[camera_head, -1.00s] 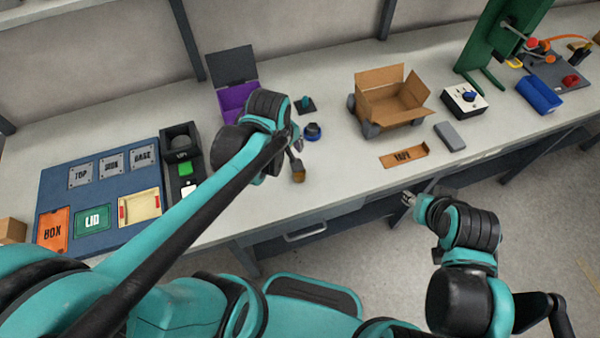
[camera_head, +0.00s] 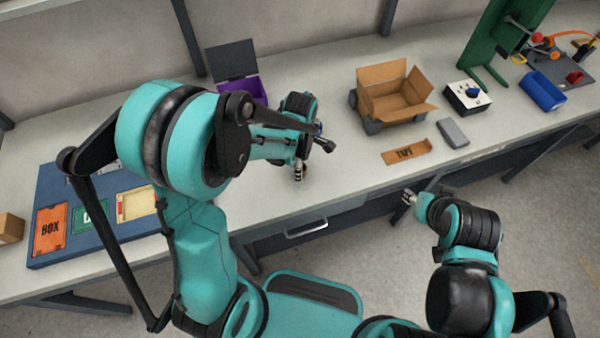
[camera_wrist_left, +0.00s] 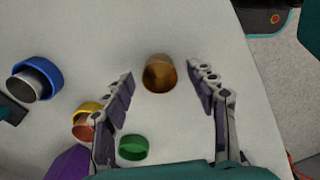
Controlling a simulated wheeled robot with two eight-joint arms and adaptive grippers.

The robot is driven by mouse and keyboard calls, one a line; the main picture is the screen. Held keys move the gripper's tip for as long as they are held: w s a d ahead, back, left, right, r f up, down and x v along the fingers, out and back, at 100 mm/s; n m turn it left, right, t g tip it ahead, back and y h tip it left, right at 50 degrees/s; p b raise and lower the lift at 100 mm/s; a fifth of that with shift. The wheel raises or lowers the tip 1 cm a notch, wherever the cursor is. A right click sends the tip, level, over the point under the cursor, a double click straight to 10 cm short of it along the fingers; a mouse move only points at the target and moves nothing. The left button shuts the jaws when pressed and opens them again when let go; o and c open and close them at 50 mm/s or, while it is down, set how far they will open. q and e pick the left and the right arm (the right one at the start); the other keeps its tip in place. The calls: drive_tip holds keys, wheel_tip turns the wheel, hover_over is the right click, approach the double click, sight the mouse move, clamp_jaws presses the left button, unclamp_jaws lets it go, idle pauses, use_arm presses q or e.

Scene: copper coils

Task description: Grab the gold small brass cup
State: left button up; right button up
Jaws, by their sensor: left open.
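The small gold-brown brass cup (camera_wrist_left: 159,73) stands on the table in the left wrist view, its dark open mouth facing the camera. My left gripper (camera_wrist_left: 161,70) is open, with one finger on each side of the cup and a visible gap to both. In the head view, my left gripper (camera_head: 299,173) points down near the table's front, and only a bit of the cup shows behind its fingers. My right gripper (camera_head: 408,197) hangs in front of the table edge, away from the cup; its jaw opening is too small to judge.

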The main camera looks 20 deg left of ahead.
use_arm(q)
wheel_tip(320, 180, down, 2)
drive_tip(key=shift+f, duration=0.1)
drive_tip(key=c, duration=1.1)
drive_tip(key=shift+r, duration=0.3)
